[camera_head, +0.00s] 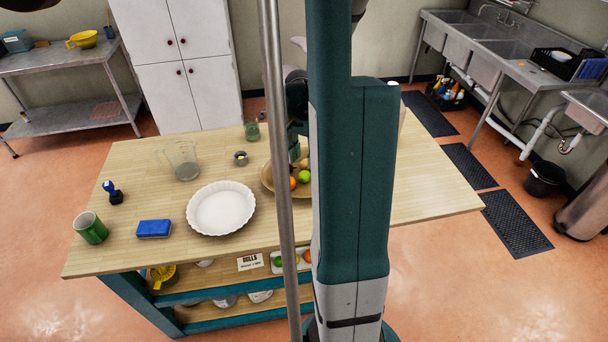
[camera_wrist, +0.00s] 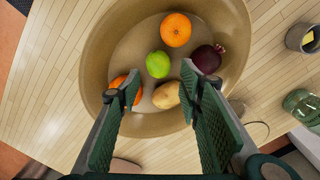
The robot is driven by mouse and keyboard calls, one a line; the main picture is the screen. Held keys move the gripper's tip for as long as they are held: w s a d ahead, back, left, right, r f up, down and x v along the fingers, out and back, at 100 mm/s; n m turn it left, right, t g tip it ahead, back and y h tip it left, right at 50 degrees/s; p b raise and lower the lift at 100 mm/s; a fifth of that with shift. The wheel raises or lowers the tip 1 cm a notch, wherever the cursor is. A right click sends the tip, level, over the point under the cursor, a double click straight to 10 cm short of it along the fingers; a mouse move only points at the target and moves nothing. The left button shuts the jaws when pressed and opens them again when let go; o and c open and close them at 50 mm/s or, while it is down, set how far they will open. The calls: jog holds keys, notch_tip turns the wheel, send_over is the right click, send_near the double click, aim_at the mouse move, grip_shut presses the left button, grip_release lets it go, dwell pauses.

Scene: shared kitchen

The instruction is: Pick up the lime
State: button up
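The lime (camera_wrist: 158,64) is small, round and bright green. It lies in a wide tan bowl (camera_wrist: 100,48) on the wooden table, between an orange (camera_wrist: 176,29) and a brown potato (camera_wrist: 166,95). The lime also shows in the head view (camera_head: 304,176), just left of my column. My gripper (camera_wrist: 157,80) is open and empty, its two fingers spread above the bowl. The lime lies between the lines of the fingers and a little beyond the tips in the wrist view. In the head view my column hides part of the bowl and most of the gripper.
A dark red onion-like item (camera_wrist: 208,58) and a second orange (camera_wrist: 127,88) lie close beside the fingertips.

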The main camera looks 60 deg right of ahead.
aim_at(305, 173)
jog(key=shift+s+d+f, duration=0.2)
jog(key=shift+d, duration=0.1)
jog(key=shift+f, duration=1.3)
jog(key=shift+f, duration=0.15)
jog(key=shift+s+f, duration=0.15)
jog(key=shift+f, duration=2.3)
jog(key=c, duration=0.7)
